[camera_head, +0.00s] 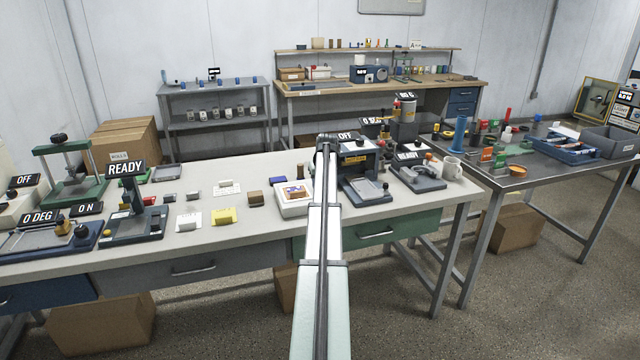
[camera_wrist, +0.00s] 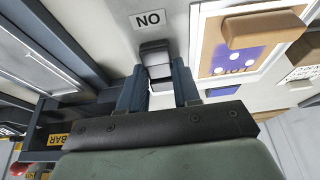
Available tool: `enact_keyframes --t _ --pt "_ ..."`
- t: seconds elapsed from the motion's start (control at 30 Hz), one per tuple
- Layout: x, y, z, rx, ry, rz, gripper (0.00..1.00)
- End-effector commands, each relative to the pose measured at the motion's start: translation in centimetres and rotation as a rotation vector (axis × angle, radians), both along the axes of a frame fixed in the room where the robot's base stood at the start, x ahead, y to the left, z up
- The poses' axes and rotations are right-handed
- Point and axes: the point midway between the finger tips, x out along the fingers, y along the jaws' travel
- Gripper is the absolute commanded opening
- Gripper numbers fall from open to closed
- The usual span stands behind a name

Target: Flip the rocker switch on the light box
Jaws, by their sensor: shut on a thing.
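A white box with a framed brown and purple panel (camera_head: 294,193) stands on the table just left of my arm in the head view; I take it for the light box. Its framed panel (camera_wrist: 224,75) fills the right of the wrist view, with a brown block on it. A label reading "NO" in this view lies near the block. I cannot make out the rocker switch for certain. My arm hides the gripper in the head view.
A dark press-like device (camera_head: 352,165) stands right of my arm. A yellow block (camera_head: 223,215) and a brown block (camera_head: 256,198) lie left of the box. A white mug (camera_head: 452,167) stands near the table's right end. The table's front strip is mostly clear.

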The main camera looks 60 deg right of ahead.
Motion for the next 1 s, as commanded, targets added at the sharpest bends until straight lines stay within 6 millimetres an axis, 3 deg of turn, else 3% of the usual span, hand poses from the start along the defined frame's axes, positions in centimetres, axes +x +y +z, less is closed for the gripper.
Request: enact_keyframes --t 0.17,1.0 --pt "0.0 0.0 0.0 0.0 0.0 0.0 0.01" --pt "1.0 -1.0 0.0 0.308 0.307 0.0 0.01"
